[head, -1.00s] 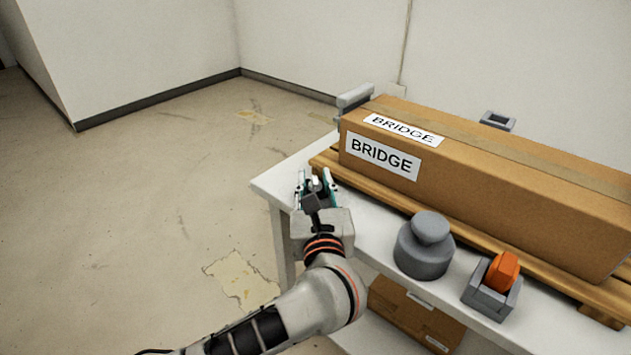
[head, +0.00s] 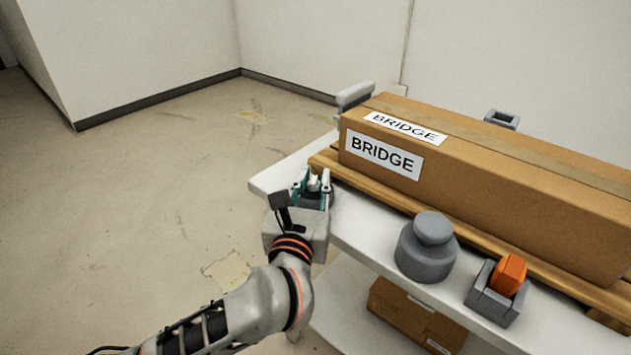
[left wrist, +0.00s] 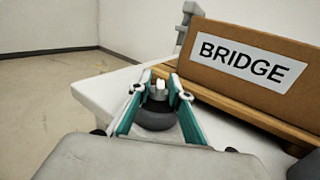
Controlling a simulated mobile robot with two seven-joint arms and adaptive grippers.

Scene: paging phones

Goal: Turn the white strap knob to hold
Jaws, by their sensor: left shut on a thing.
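The white strap knob (head: 314,183) sits on a dark round base near the left corner of the white table. In the left wrist view the knob (left wrist: 158,92) stands between the two teal-edged fingers, above its dark base (left wrist: 155,118). My left gripper (head: 313,182) is shut on the knob, with a finger on either side of it. The fingers hide part of the knob and base in the head view. I cannot read any mark for hold. My right gripper does not show.
A long cardboard box labelled BRIDGE (head: 480,160) lies on a wooden pallet (head: 400,205) on the white table (head: 365,224). Another box (head: 400,310) sits below.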

